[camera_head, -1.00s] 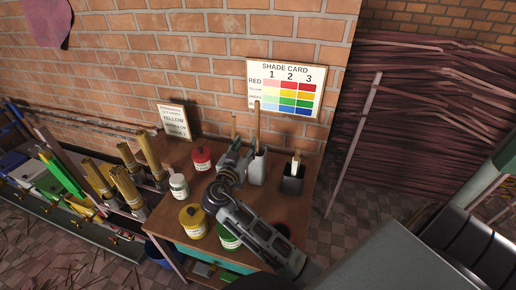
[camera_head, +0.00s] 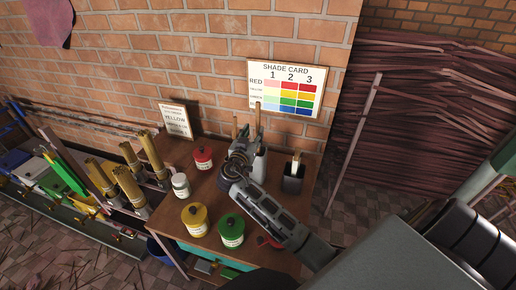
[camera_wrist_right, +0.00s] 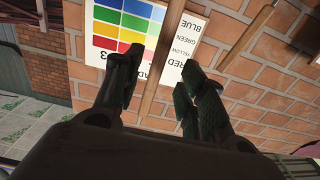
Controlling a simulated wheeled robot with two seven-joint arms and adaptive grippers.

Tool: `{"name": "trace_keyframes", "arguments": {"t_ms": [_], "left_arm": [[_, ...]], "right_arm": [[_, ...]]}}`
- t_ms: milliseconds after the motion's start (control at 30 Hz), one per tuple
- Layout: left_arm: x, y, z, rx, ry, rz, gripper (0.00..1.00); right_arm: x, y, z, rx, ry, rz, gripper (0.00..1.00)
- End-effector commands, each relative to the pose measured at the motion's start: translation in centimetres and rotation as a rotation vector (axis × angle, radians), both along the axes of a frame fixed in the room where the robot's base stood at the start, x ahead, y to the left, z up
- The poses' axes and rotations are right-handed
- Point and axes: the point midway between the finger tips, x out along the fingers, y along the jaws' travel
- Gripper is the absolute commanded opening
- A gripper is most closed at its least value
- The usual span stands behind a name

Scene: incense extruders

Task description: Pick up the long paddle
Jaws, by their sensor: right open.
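The long paddle (camera_head: 257,118) is a wooden stick standing upright in a light grey holder (camera_head: 262,165) at the back of the table. My right gripper (camera_head: 243,147) is open beside the paddle's lower part, just in front of the holder. In the right wrist view, the wooden shaft (camera_wrist_right: 158,75) runs between the two spread fingers of my right gripper (camera_wrist_right: 166,68). Whether a finger touches it, I cannot tell. The gripper hides part of the holder and of a second, shorter stick (camera_head: 234,126) to the left. My left gripper is not in view.
A black holder (camera_head: 293,184) with a pale-handled tool stands to the right. Red (camera_head: 203,160), white (camera_head: 181,187), yellow (camera_head: 194,222) and green (camera_head: 231,233) cans stand on the table. A shade card (camera_head: 287,88) hangs on the brick wall behind.

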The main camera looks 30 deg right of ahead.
Motion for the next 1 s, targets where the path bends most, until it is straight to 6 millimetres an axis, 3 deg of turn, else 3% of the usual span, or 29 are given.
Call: {"name": "trace_keyframes", "arguments": {"t_ms": [567,1000], "left_arm": [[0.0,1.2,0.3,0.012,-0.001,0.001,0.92],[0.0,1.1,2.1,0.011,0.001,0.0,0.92]], "right_arm": [[0.6,-0.7,0.0,-0.001,0.001,0.0,0.41],[2.7,-3.4,0.2,-0.001,0.0,0.0,0.41]]}}
